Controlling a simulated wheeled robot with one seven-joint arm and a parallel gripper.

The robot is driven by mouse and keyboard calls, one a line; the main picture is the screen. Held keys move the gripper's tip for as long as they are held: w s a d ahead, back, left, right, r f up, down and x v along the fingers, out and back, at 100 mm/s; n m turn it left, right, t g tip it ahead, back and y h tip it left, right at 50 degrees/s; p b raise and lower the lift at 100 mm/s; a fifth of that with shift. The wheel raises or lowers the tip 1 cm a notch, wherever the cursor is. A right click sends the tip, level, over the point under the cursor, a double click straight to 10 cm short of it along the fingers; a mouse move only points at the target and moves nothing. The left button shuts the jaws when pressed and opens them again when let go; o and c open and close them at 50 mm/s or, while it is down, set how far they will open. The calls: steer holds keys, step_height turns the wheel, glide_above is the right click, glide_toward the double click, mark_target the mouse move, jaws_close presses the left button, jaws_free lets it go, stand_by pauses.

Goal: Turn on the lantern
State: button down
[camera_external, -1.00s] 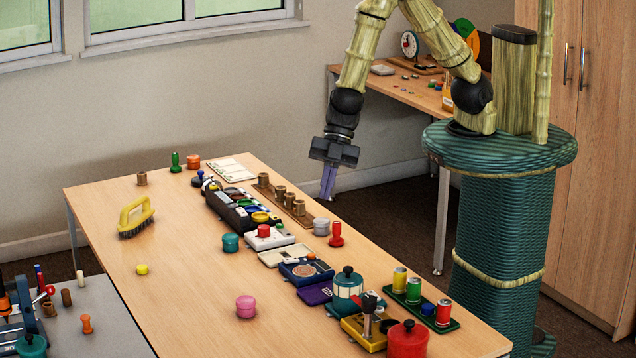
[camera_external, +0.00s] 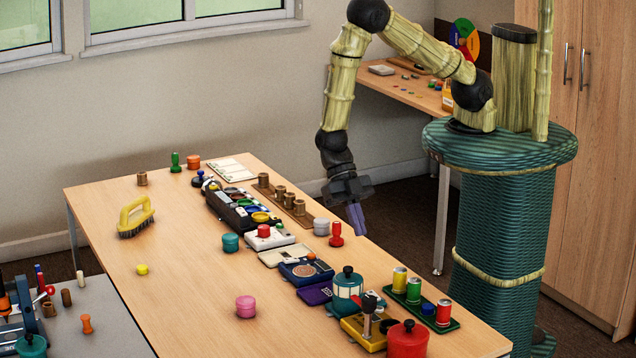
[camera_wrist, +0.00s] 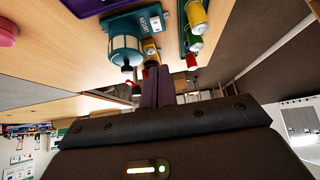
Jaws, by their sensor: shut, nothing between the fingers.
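The lantern (camera_external: 345,286) is a teal and cream drum with a black knob on top, standing on the right half of the table. In the wrist view the lantern (camera_wrist: 124,46) is upper left of centre, on a teal base with a label that appears to read LANTERN. Its knob shows dark near the fingertips in that picture. My gripper (camera_external: 360,231) is shut and empty, its purple fingers pointing down above the table's far right edge, apart from the lantern. The shut fingers of my gripper also show in the wrist view (camera_wrist: 158,74).
Close around the lantern are a yellow box with a black-knobbed lever (camera_external: 364,325), a red pot (camera_external: 408,340), a green tray of cans (camera_external: 447,325) and a purple box (camera_external: 315,293). A red peg (camera_external: 336,236) stands near my fingers. The table's left front is mostly clear.

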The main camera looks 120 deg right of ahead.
glide_above(371, 292)
steer(key=f, duration=0.8)
steer(key=shift+s+d, duration=0.1)
steer(key=shift+d, duration=0.25)
steer(key=shift+d+f+p, duration=0.25)
steer(key=shift+f+p, duration=0.2)
steer(key=shift+f, duration=0.7)
steer(key=shift+d+f, duration=0.1)
steer(key=shift+f, duration=0.7)
steer(key=shift+d+f+y+b, duration=0.2)
steer(key=shift+f+y+b, duration=0.1)
steer(key=shift+f+b, duration=0.15)
steer(key=shift+r, duration=0.15)
steer(key=shift+r+p, duration=0.15)
steer(key=shift+p, duration=0.15)
steer(key=shift+r+p, duration=0.6)
steer(key=shift+r, duration=0.05)
